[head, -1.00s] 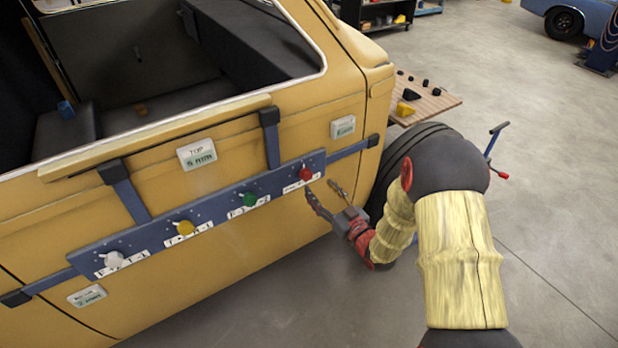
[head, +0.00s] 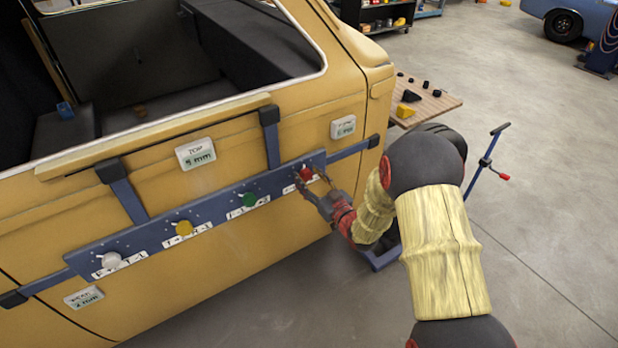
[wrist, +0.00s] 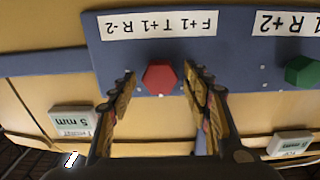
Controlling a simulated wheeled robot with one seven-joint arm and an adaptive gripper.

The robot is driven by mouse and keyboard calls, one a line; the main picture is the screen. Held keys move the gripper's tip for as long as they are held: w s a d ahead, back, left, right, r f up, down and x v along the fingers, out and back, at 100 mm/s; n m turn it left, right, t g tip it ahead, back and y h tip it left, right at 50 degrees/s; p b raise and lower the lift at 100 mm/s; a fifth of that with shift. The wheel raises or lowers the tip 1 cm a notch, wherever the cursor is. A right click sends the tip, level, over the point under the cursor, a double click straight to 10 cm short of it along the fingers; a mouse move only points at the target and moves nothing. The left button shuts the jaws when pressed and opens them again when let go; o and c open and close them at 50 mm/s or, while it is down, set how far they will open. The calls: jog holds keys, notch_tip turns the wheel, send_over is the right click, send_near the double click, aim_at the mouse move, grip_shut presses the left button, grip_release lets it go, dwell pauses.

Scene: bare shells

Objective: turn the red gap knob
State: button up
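The red gap knob (head: 305,173) sits at the right end of the blue panel (head: 222,209) on the yellow car door. In the wrist view the red knob (wrist: 159,77) is a red hexagon below a white label reading F+1 T+1 R-2 (wrist: 158,24). My gripper (head: 312,178) is at the knob, its fingers open to either side of it. In the wrist view my gripper (wrist: 158,82) shows a gap between each finger and the knob. Contact is not visible there.
Green (head: 249,199), yellow (head: 185,228) and white (head: 111,259) knobs sit further left on the panel. Gauge boxes marked in mm, such as TOP (head: 196,154), are on the door. A wooden bench (head: 425,101) and a blue stand (head: 486,163) are at right.

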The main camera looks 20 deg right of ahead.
jog(key=c, duration=1)
jog(key=n+b, duration=0.5)
jog(key=b, duration=0.1)
jog(key=shift+f, duration=0.2)
jog(key=n+b, duration=0.3)
jog(key=shift+a+n+b, duration=0.15)
jog(key=shift+n+b, duration=0.15)
jog(key=shift+n, duration=0.1)
jog(key=shift+r, duration=0.1)
jog(key=o, duration=1.1)
jog(key=shift+o, duration=0.3)
jog(key=shift+s, duration=0.15)
